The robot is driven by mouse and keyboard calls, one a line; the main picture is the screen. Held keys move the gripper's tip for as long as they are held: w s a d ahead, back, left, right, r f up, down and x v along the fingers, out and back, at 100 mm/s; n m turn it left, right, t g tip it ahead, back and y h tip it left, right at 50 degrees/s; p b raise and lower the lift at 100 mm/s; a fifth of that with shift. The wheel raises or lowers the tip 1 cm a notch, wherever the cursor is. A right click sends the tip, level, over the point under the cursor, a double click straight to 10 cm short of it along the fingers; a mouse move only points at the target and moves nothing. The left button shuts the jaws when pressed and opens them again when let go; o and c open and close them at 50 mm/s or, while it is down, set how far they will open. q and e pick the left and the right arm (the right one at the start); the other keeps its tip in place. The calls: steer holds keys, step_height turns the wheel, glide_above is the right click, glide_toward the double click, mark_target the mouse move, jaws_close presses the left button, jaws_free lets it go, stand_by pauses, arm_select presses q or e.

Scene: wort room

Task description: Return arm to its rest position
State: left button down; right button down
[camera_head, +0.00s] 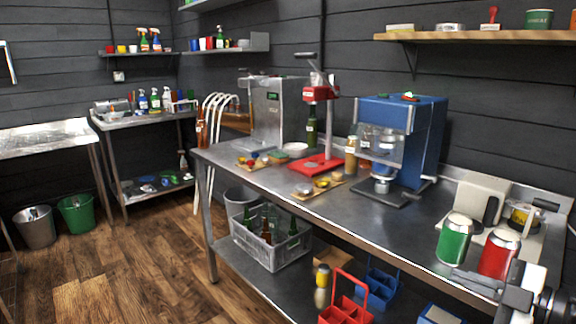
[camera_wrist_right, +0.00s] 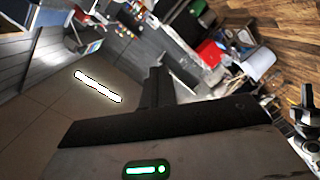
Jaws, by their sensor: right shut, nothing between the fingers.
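My right gripper (camera_head: 478,284) comes in at the lower right corner of the head view, at the front edge of the steel workbench (camera_head: 395,232). Its fingers are shut with nothing between them. In the right wrist view the dark closed fingers (camera_wrist_right: 156,88) stick up from the gripper body, and the room behind looks tilted. In the head view a green can (camera_head: 454,240) and a red can (camera_head: 498,255) stand on the bench just beyond the gripper. My left gripper is not in view.
A blue machine (camera_head: 418,130), a red-based press (camera_head: 318,165) and a pale appliance (camera_head: 480,200) stand on the bench. A bottle crate (camera_head: 268,255) and red carrier (camera_head: 345,305) sit on the shelf below. Wooden floor (camera_head: 140,265) is clear at left.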

steer(key=s+a+f+m+t+h, duration=0.1)
steer(key=s+f+m+h, duration=0.1)
steer(key=f+m, duration=0.25)
steer(key=s+a+f+m+t+h, duration=0.1)
steer(key=s+a+f+m+h, duration=0.15)
steer(key=f, duration=0.35)
steer(key=s+a+f+m+g+h, duration=0.2)
steer(key=s+a+f+m+g, duration=0.3)
steer(key=s+a+f+m, duration=0.3)
steer(key=s+a+f, duration=0.4)
steer(key=a+f, duration=0.3)
steer(key=shift+f+m, duration=0.15)
steer(key=shift+m, duration=0.25)
steer(key=shift+a, duration=0.1)
